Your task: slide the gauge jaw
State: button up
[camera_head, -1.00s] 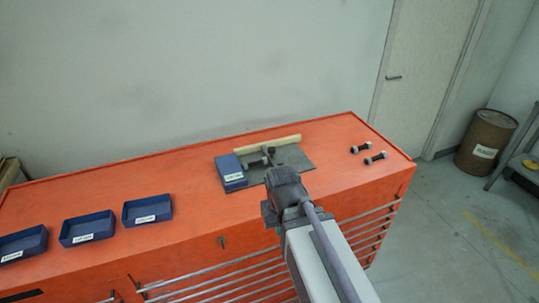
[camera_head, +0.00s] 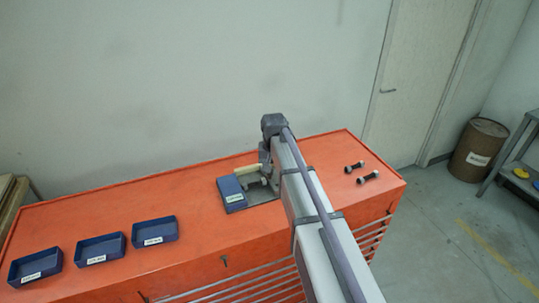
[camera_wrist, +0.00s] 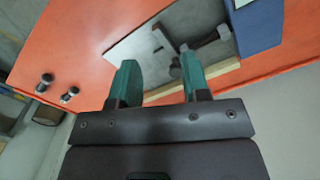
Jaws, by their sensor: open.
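The gauge (camera_wrist: 205,46), a dark grey metal piece with a long bar and a jaw, lies on a light grey plate (camera_wrist: 135,45) in the wrist view. A smaller dark part (camera_wrist: 157,32) stands near it on the plate. My gripper (camera_wrist: 159,66) is open and empty, its two green fingers apart above the plate's edge, near the gauge. Whether a finger touches the gauge I cannot tell. In the head view my arm covers much of the plate (camera_head: 266,197) and hides the fingertips.
A blue labelled box (camera_head: 232,196) stands beside the plate. A pale wooden strip (camera_wrist: 163,95) runs along the plate's back edge. Several blue trays (camera_head: 154,232) stand at the left.

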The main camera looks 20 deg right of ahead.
aim_at(269, 176)
jog(key=shift+o, duration=1.3)
jog(key=w+d+r+m, duration=0.1)
jog(key=w+d+m, duration=0.1)
jog(key=w, duration=0.9)
jog(key=shift+w+r+m, duration=0.15)
jog(key=shift+w+m, duration=0.1)
jog(key=shift+m, duration=0.85)
jog(key=f+b, duration=0.3)
jog(key=b, duration=0.1)
jog(key=s+f+b, duration=0.1)
jog(key=f+b, duration=0.2)
jog(key=f, duration=0.1)
jog(key=f+b, duration=0.4)
jog(key=shift+s+a+b, duration=0.15)
jog(key=shift+b, duration=0.2)
jog(key=shift+r, duration=0.1)
jog(key=shift+c, duration=0.4)
grip_shut()
